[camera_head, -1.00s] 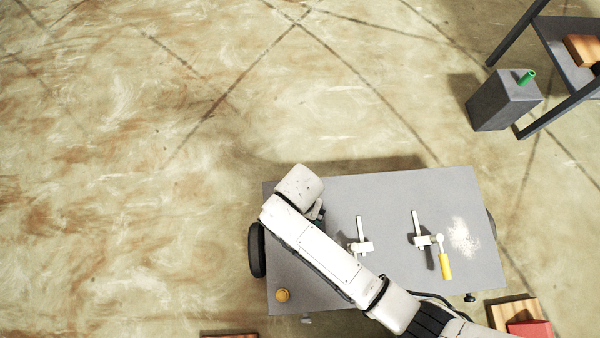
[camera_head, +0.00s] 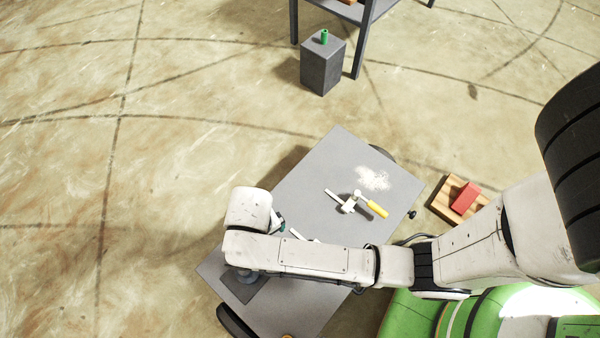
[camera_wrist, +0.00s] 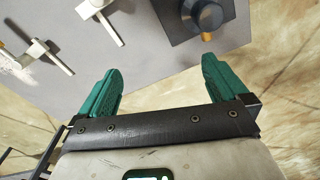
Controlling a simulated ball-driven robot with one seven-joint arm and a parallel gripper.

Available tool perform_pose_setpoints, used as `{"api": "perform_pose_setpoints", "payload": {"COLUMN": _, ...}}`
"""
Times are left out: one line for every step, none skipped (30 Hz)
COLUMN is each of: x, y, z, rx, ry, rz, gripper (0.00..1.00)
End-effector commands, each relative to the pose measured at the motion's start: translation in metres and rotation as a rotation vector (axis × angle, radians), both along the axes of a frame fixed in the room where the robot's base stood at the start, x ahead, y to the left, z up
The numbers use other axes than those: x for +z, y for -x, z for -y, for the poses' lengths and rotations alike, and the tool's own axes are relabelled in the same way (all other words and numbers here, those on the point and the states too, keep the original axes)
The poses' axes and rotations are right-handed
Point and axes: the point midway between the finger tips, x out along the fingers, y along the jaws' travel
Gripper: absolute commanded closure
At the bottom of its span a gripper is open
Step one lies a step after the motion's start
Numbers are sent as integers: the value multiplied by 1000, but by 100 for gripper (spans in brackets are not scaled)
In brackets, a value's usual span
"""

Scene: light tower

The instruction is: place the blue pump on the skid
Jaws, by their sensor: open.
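A blue-grey rounded part with a brass-coloured end (camera_wrist: 206,18), apparently the blue pump, sits on a dark square plate (camera_wrist: 172,22) at the top of the wrist view. In the head view, the dark plate (camera_head: 262,296) and a bit of the blue part (camera_head: 243,289) show beneath my arm, which hides most of them. The plate lies on a grey flat-topped cart (camera_head: 310,185); I cannot tell which of these is the skid. My gripper (camera_wrist: 160,75) is open and empty, with green fingers apart. The blue part is beyond the fingertips, towards the right one, and not between them.
A white clamp with a yellow handle (camera_head: 376,208) and white powder (camera_head: 373,178) lie on the cart. A wooden board (camera_head: 443,205) with a red block (camera_head: 465,197) is to the right. A grey box (camera_head: 322,68) stands by a dark-legged table (camera_head: 362,45) at the back.

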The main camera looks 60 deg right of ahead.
Motion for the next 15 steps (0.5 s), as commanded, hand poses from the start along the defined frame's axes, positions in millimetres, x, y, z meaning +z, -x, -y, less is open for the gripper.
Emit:
{"api": "perform_pose_setpoints", "payload": {"x": 7, "y": 10, "z": 23, "rx": 31, "ry": 2, "rz": 7, "gripper": 0}}
{"api": "perform_pose_setpoints", "payload": {"x": 12, "y": 16, "z": 35, "rx": 61, "ry": 4, "rz": 12, "gripper": 0}}
{"api": "perform_pose_setpoints", "payload": {"x": 19, "y": 24, "z": 49, "rx": 103, "ry": 7, "rz": 17, "gripper": 0}}
{"api": "perform_pose_setpoints", "payload": {"x": 24, "y": 30, "z": 59, "rx": 133, "ry": 9, "rz": 22, "gripper": 0}}
{"api": "perform_pose_setpoints", "payload": {"x": 29, "y": 37, "z": 69, "rx": 163, "ry": 12, "rz": 26, "gripper": 0}}
{"api": "perform_pose_setpoints", "payload": {"x": 36, "y": 46, "z": 81, "rx": 200, "ry": 17, "rz": 31, "gripper": 0}}
{"api": "perform_pose_setpoints", "payload": {"x": 41, "y": 53, "z": 89, "rx": 229, "ry": 20, "rz": 34, "gripper": 0}}
{"api": "perform_pose_setpoints", "payload": {"x": 46, "y": 59, "z": 96, "rx": 257, "ry": 23, "rz": 39, "gripper": 0}}
{"api": "perform_pose_setpoints", "payload": {"x": 52, "y": 68, "z": 105, "rx": 290, "ry": 28, "rz": 42, "gripper": 0}}
{"api": "perform_pose_setpoints", "payload": {"x": 56, "y": 74, "z": 110, "rx": 314, "ry": 32, "rz": 46, "gripper": 0}}
{"api": "perform_pose_setpoints", "payload": {"x": 60, "y": 79, "z": 115, "rx": 336, "ry": 35, "rz": 48, "gripper": 0}}
{"api": "perform_pose_setpoints", "payload": {"x": 65, "y": 85, "z": 120, "rx": 361, "ry": 39, "rz": 50, "gripper": 0}}
{"api": "perform_pose_setpoints", "payload": {"x": 68, "y": 90, "z": 123, "rx": 378, "ry": 41, "rz": 50, "gripper": 0}}
{"api": "perform_pose_setpoints", "payload": {"x": 71, "y": 93, "z": 126, "rx": 393, "ry": 43, "rz": 53, "gripper": 0}}
{"api": "perform_pose_setpoints", "payload": {"x": 73, "y": 97, "z": 128, "rx": 408, "ry": 46, "rz": 54, "gripper": 0}}
